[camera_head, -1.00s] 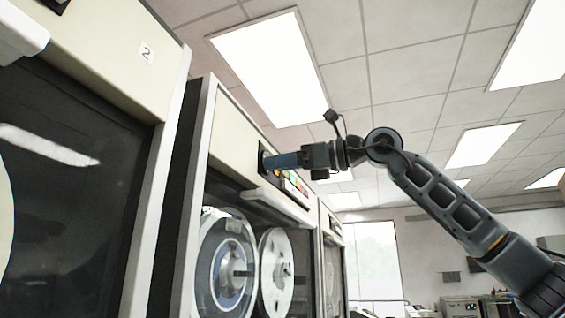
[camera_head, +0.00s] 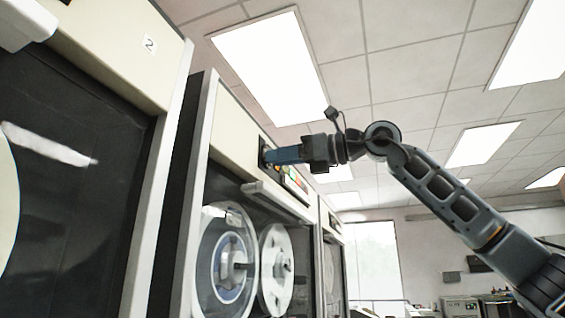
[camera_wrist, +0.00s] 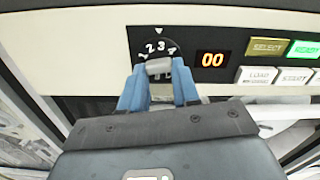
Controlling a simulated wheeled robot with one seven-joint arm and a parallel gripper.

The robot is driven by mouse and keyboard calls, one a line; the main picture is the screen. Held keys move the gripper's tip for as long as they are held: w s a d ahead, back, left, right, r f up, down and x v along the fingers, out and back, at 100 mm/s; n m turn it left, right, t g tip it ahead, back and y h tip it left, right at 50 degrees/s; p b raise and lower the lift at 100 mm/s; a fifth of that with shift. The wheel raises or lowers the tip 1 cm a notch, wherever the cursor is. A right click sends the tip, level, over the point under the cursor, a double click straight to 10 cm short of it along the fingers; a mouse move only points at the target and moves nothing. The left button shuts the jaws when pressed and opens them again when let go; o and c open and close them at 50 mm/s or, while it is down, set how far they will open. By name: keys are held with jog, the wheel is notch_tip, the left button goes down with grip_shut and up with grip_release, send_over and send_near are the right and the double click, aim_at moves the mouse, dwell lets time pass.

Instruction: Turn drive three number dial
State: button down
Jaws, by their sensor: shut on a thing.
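The number dial (camera_wrist: 158,47) is a round black knob face with white numerals on a dark control panel. In the wrist view the white pointer mark above it stands near the 2 and 3. My gripper (camera_wrist: 159,72) has its blue fingers shut on the dial's light grey grip. In the head view my gripper (camera_head: 268,156) reaches the panel at the top of the middle tape drive (camera_head: 232,130). Its fingers hide the dial there.
Right of the dial are an orange display (camera_wrist: 212,60) reading 00, a SELECT button (camera_wrist: 265,47), a lit green READY button (camera_wrist: 304,49) and white buttons (camera_wrist: 258,76). A drive labelled 2 (camera_head: 148,45) stands at left. Tape reels (camera_head: 228,262) sit below the panel.

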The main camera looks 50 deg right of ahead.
jog(key=shift+a+m+b, duration=0.1)
jog(key=shift+m+b, duration=2.1)
jog(key=shift+m, duration=0.5)
jog(key=shift+r, duration=0.1)
jog(key=c, duration=0.8)
grip_release()
jog(key=shift+s, duration=0.1)
jog(key=shift+b+v, duration=0.85)
jog(key=shift+v, duration=3)
